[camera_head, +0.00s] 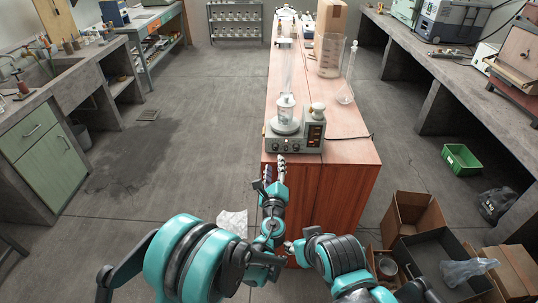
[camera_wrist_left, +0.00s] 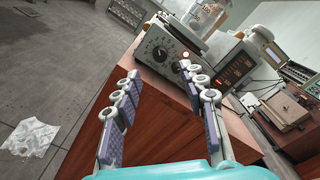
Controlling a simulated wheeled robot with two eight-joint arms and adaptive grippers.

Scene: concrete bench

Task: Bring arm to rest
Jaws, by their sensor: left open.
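My left gripper (camera_head: 274,172) is in front of the near end of the wooden bench in the head view. In the left wrist view its two padded fingers (camera_wrist_left: 160,78) stand apart with nothing between them. The fingers point towards a grey hotplate device (camera_head: 294,133) with knobs and a red display, which also shows in the wrist view (camera_wrist_left: 165,52). A glass beaker (camera_head: 286,119) stands on its plate. I cannot tell whether the fingertips touch the bench.
The wooden bench (camera_head: 347,135) carries a large clear beaker (camera_head: 331,55) and a cylinder on a foot (camera_head: 347,75). Open cardboard boxes (camera_head: 411,214) and a green crate (camera_head: 461,159) sit on the floor at right. Crumpled paper (camera_head: 233,222) lies left of the bench. The left floor is mostly clear.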

